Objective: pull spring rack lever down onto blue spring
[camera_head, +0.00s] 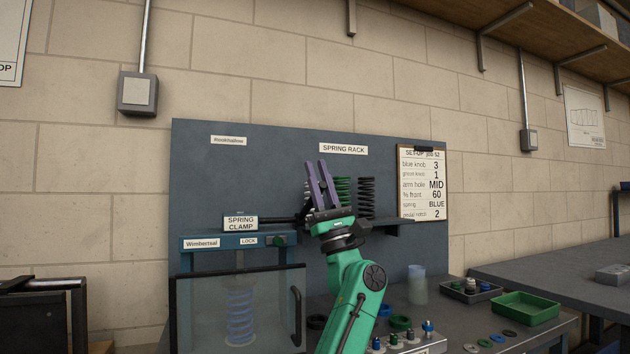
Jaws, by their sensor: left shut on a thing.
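The black lever (280,220) runs level to the right from the SPRING CLAMP label and passes behind my left gripper. My left gripper (317,180), with purple fingers on a green arm, points away from me in front of the spring rack. Its fingers are shut on the lever, though the grip itself is mostly hidden by the hand. The blue spring (240,315) stands upright behind the clear guard of the clamp, below and left of the gripper. A green spring (343,188) and a black spring (367,195) stand on the rack behind. My right gripper does not show.
The clear guard (205,310) with a black handle (296,315) covers the clamp's front. A set-up board (422,185) hangs on the right of the panel. A green tray (525,308), a dark tray (470,290) and loose washers lie on the bench at right.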

